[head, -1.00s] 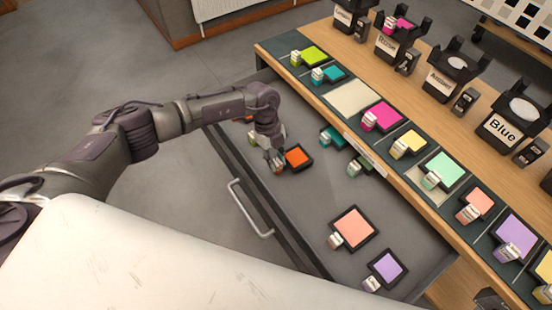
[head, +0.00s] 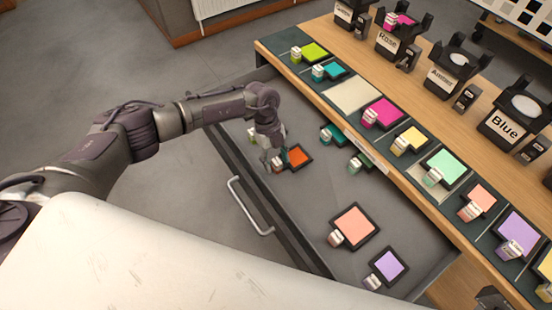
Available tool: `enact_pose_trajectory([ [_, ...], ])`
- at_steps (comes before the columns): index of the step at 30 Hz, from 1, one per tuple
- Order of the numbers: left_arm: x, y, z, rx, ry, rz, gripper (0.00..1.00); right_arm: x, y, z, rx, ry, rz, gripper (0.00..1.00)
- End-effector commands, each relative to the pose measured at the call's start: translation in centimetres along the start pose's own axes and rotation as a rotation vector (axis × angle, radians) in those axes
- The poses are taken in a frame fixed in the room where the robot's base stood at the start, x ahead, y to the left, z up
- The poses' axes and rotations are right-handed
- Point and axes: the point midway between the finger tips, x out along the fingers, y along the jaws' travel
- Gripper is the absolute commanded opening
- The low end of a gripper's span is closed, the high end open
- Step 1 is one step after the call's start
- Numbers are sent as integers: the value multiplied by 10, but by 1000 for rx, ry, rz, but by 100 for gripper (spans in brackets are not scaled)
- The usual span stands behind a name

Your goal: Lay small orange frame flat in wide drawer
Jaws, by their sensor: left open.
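The small orange frame (head: 298,156), dark-rimmed with an orange pane and a pale labelled tab, lies in the open wide drawer (head: 318,192), near its outer wall. It looks flat on the drawer floor. My left gripper (head: 268,155) is open, just left of the frame and close above its tab. The frame's pane is clear of the fingers; whether a finger touches the tab cannot be told. A dark part at the bottom right edge (head: 491,297) may be my right gripper; its fingers cannot be made out.
A larger peach frame (head: 353,226) and a purple frame (head: 389,267) lie in the drawer's near part. Teal and green frames lie partly under the counter edge. Several coloured frames line the counter, before labelled black holders (head: 514,115). The drawer's middle is clear.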

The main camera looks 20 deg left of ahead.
Motion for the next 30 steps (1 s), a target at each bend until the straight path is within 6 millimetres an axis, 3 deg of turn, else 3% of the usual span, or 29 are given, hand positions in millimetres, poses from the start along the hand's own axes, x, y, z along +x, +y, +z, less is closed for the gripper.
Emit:
enact_pose_trajectory([
  [5, -15, 0, 1, -1, -1, -2, 54, 0, 0, 0, 0, 1, 0, 0],
  [18, -102, 0, 0, 0, -1, -2, 54, 0, -1, 0, 1, 1, -1, 0],
  [25, -122, 0, -1, 1, 0, -1, 54, -2, -1, -1, 1, 1, -1, 0],
  [30, -137, 0, -5, 1, 0, -1, 54, -16, -1, -2, 1, 1, -1, 0],
])
